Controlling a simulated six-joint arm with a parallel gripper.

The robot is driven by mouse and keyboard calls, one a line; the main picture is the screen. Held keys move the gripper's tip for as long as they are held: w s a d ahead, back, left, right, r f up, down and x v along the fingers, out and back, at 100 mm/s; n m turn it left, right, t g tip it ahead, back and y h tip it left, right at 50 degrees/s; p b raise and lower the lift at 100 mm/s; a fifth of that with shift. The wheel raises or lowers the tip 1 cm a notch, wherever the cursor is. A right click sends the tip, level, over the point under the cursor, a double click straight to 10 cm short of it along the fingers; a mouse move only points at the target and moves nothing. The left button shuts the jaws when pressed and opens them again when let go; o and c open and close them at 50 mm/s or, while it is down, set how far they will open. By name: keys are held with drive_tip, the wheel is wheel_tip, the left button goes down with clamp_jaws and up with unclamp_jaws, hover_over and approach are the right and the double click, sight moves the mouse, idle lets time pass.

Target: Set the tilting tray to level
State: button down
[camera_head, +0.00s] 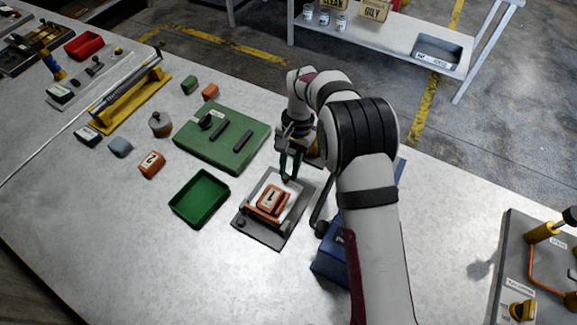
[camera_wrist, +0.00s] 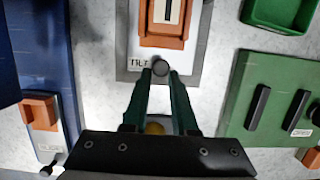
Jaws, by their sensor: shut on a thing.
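The tilting tray (camera_head: 292,193) is a pale plate on a dark grey base, right of the middle of the bench. In the wrist view, the tray (camera_wrist: 143,47) is at the top centre. An orange block marked 1 (camera_head: 270,199) lies on it, against an orange rail at its near side. My gripper (camera_head: 288,178) is at the tray's far edge. In the wrist view, its dark green fingers close on a round grey knob (camera_wrist: 160,68) beside a TILT label (camera_wrist: 141,62). I cannot tell the tray's exact angle.
An empty green tray (camera_head: 200,198) and a green panel with dark bars (camera_head: 222,138) stand to the left. A blue box (camera_head: 330,262) with a dark lever is close on the right, partly behind my arm. An orange block marked 2 (camera_head: 152,164) lies farther left.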

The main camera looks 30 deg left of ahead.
drive_tip(key=shift+s+f, duration=0.1)
drive_tip(key=shift+f, duration=0.05)
drive_tip(key=c, duration=0.7)
unclamp_jaws()
drive_tip(key=v, duration=1.6)
drive_tip(key=shift+f, duration=0.1)
